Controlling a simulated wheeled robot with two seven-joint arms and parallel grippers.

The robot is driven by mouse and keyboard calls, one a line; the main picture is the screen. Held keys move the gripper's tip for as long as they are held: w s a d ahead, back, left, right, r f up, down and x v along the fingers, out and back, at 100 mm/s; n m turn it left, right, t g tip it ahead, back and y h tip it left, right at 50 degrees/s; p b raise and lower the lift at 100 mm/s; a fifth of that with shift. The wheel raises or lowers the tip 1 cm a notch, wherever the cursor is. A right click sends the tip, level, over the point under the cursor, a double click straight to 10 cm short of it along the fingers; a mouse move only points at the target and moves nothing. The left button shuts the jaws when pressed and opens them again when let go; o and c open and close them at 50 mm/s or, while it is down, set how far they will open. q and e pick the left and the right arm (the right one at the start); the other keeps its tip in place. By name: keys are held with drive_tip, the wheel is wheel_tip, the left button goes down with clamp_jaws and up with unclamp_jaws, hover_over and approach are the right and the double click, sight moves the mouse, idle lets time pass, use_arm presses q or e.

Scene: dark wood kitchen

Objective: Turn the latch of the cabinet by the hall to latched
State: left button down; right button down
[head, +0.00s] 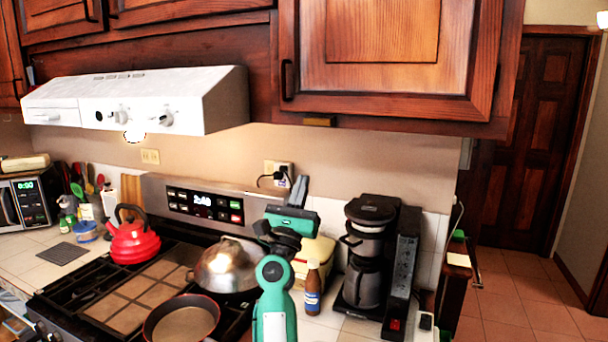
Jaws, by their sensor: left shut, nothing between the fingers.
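The wooden upper cabinet (380,45) nearest the hall is at the upper right, with its door closed and a dark handle on its left side. A small brass-coloured piece (319,122), which looks like the latch, sits on its bottom edge right of the handle. I cannot tell from here which way it is turned. My left gripper (301,182) is shut and empty, pointing up in front of the wall, below the brass piece and apart from it in the picture. My right gripper is not in view.
A white range hood (140,100) juts out left of the cabinet. Below are a stove with a red kettle (134,237), a metal domed lid (226,265) and a pan (181,320). A brown bottle (313,290) and a coffee maker (368,255) stand right of my arm. The hall floor is clear.

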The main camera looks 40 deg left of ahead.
sight(308, 121)
use_arm(q)
drive_tip(key=w+a+r+p, duration=0.1)
drive_tip(key=w+r+p, duration=0.4)
drive_tip(key=r, duration=0.4)
drive_tip(key=shift+w+r, duration=0.3)
drive_tip(key=shift+a+r+m+h, duration=0.1)
drive_tip(key=shift+a+m+h, duration=0.1)
drive_tip(key=shift+m+h, duration=0.85)
drive_tip(key=shift+a+r+m+h, duration=0.1)
drive_tip(key=shift+a+m+h, duration=0.1)
drive_tip(key=shift+m+h, duration=0.8)
drive_tip(key=m+g+h, duration=0.1)
drive_tip(key=m+h, duration=0.2)
drive_tip(key=m, duration=0.1)
drive_tip(key=a+r+m+h+b, duration=0.1)
drive_tip(key=m+h, duration=0.2)
drive_tip(key=m, duration=0.1)
drive_tip(key=r+m+g+h, duration=0.1)
drive_tip(key=m+h, duration=0.3)
drive_tip(key=shift+s+a+r+g+b, duration=0.2)
drive_tip(key=shift+g+b, duration=0.1)
drive_tip(key=shift+b, duration=0.1)
drive_tip(key=shift+r, duration=0.2)
